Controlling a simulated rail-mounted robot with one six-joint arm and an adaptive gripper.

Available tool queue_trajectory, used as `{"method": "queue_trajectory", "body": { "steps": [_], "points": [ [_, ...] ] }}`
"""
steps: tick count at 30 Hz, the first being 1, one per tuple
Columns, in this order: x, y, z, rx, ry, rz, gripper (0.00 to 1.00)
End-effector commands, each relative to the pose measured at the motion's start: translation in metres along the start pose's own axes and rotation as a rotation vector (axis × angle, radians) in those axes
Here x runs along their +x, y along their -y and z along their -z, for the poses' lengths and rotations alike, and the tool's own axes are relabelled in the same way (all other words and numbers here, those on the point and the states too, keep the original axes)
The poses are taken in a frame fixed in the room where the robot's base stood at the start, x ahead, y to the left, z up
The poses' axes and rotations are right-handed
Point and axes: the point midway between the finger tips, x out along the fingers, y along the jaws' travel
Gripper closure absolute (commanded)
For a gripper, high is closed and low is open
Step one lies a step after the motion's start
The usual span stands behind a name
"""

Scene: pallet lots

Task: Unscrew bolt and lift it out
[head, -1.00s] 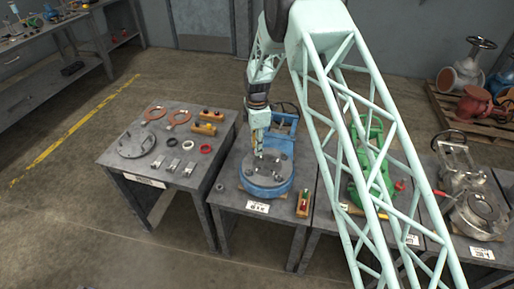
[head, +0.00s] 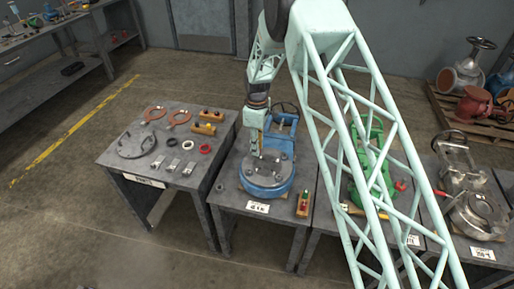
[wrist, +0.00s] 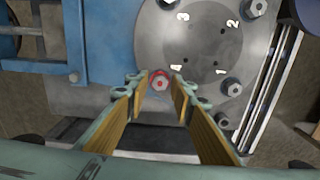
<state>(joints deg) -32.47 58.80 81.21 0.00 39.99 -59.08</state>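The grey round flange (wrist: 200,40) on the blue valve has numbers 1 to 4 and several bolts around its edge. One bolt (wrist: 160,81), by the number 4, has a red ring around its head and sits between my fingertips. My gripper (wrist: 160,88) has both fingers apart, one on each side of that bolt, with a small gap showing. Another bolt (wrist: 232,86) stands to the right, near number 1. In the head view my gripper (head: 260,151) points down over the blue valve (head: 267,190); its fingertips are too small there to judge contact.
The left table (head: 112,157) holds rings, small blocks and a grey curved piece (head: 136,146). A green valve (head: 372,170) is partly hidden behind my arm. A grey valve (head: 476,215) stands farther right.

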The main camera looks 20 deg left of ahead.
Motion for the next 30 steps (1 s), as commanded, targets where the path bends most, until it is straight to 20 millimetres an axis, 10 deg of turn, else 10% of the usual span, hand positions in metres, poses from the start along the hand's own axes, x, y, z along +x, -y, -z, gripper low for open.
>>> {"method": "queue_trajectory", "body": {
  "steps": [21, 30],
  "points": [
    [0.0, 0.0, 0.0, 0.218, 0.0, 0.0, 0.77],
    [0.0001, 0.0001, 0.0, 0.217, 0.0, 0.0, 1.0]
  ]
}}
